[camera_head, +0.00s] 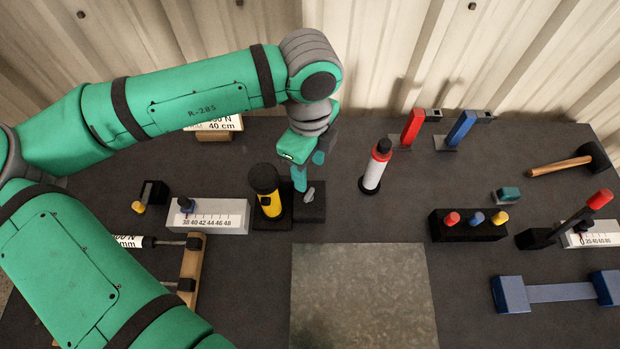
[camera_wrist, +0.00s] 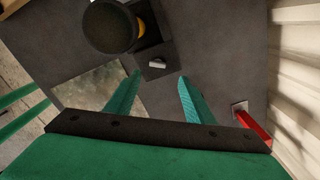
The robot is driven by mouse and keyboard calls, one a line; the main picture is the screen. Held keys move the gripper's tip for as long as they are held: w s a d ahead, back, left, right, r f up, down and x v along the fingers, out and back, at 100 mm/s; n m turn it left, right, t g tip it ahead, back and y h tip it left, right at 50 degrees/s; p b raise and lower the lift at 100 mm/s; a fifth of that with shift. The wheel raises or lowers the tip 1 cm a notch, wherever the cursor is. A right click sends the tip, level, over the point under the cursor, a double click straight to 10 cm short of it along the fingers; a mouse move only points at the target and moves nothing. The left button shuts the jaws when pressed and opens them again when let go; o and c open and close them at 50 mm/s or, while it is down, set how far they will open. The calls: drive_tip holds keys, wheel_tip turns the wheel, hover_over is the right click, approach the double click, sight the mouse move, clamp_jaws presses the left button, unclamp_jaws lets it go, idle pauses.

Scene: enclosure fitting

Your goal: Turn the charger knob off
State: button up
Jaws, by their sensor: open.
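The charger (camera_head: 312,214) is a low black block beside the yellow and black flashlight, with a small grey knob (camera_head: 309,195) on top. The knob (camera_wrist: 157,64) also shows in the wrist view as a short light bar on the dark block, just beyond the fingertips and between their lines. My gripper (camera_head: 308,172) is open and empty, pointing down above the charger. Its two green fingers (camera_wrist: 160,76) are spread apart and do not appear to touch the knob. The knob's exact setting cannot be read.
The flashlight (camera_head: 266,197) stands upright close to the left of the knob. A white scale block (camera_head: 222,217) lies further left. A red and white cylinder (camera_head: 374,172) stands to the right. A grey metal plate (camera_head: 362,295) lies in front. Bare table lies right of the charger.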

sight(309, 193)
drive_tip(key=f, duration=0.9)
drive_tip(key=shift+s+f, duration=0.1)
drive_tip(key=shift+s, duration=0.15)
drive_tip(key=c, duration=1)
